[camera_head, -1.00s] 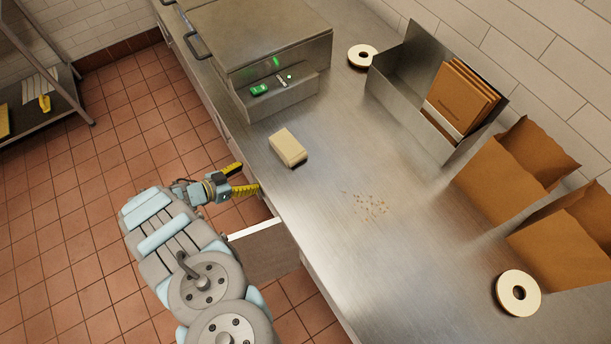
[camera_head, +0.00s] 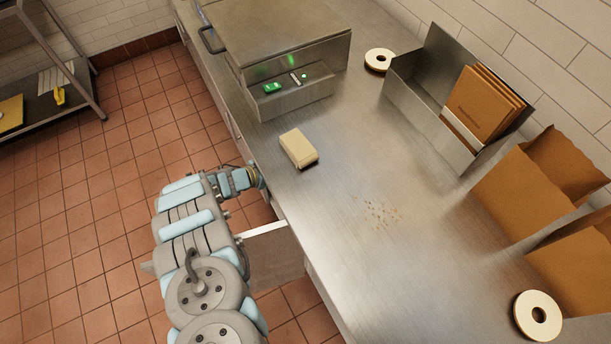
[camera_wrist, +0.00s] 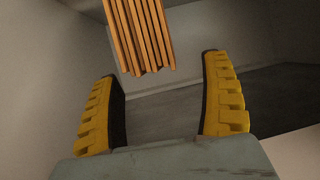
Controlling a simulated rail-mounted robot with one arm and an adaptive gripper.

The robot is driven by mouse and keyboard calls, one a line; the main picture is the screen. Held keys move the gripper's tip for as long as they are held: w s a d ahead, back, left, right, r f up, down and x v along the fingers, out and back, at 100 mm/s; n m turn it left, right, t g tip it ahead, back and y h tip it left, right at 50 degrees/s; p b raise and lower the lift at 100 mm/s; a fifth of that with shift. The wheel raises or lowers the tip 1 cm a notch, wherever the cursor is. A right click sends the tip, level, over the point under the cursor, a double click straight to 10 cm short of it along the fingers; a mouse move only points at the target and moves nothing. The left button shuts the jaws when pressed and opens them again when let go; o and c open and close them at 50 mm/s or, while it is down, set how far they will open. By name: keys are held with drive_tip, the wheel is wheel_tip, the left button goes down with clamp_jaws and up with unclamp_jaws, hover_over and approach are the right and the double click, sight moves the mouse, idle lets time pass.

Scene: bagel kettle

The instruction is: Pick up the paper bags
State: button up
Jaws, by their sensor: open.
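In the wrist view, my gripper (camera_wrist: 158,68) is open, its two yellow fingers apart with nothing between them. Beyond the fingertips, at the top, several thin brown upright layers (camera_wrist: 140,35) look like folded paper bags inside a grey-walled space. I cannot tell how far they are from the fingers. In the head view, a stack of folded brown paper bags (camera_head: 482,105) leans in a metal holder (camera_head: 425,105) on the counter. Two open brown paper bags (camera_head: 520,192) stand at the right. My fingers are hidden in the head view, at the counter's front edge.
An open drawer (camera_head: 272,255) juts from the counter front beside my arm. On the steel counter (camera_head: 340,260) are a cream block (camera_head: 298,147), scattered crumbs (camera_head: 382,214) and two tape rolls, one at the front right (camera_head: 537,315). A metal appliance (camera_head: 280,45) stands at the back.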

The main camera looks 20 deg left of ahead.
drive_tip(key=b+x, duration=0.3)
drive_tip(key=x, duration=0.3)
drive_tip(key=shift+d, duration=0.3)
drive_tip(key=shift+s, duration=0.1)
drive_tip(key=shift+c, duration=1.1)
drive_tip(key=c, duration=1.1)
